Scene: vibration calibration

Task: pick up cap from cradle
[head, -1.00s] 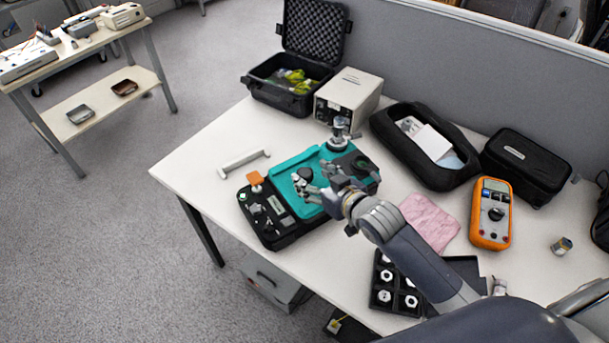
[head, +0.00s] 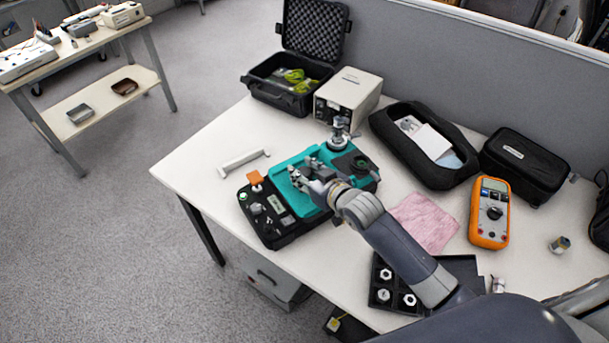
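My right gripper (head: 297,177) reaches in from the lower right over the teal mat (head: 314,161) of the calibration set. Its fingers point left, near the mat's left edge. The dark cap that showed beside the fingers a second ago is now hidden behind or between them. I cannot tell whether the fingers touch it or are open or shut. No separate cradle can be made out under the hand. A dark round holder (head: 360,164) sits at the mat's right end, clear of the gripper. My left gripper is not in view.
A metal device (head: 340,130) stands behind. A black tray with white nuts (head: 384,295), a pink cloth (head: 424,222) and an orange multimeter (head: 491,212) lie to the right.

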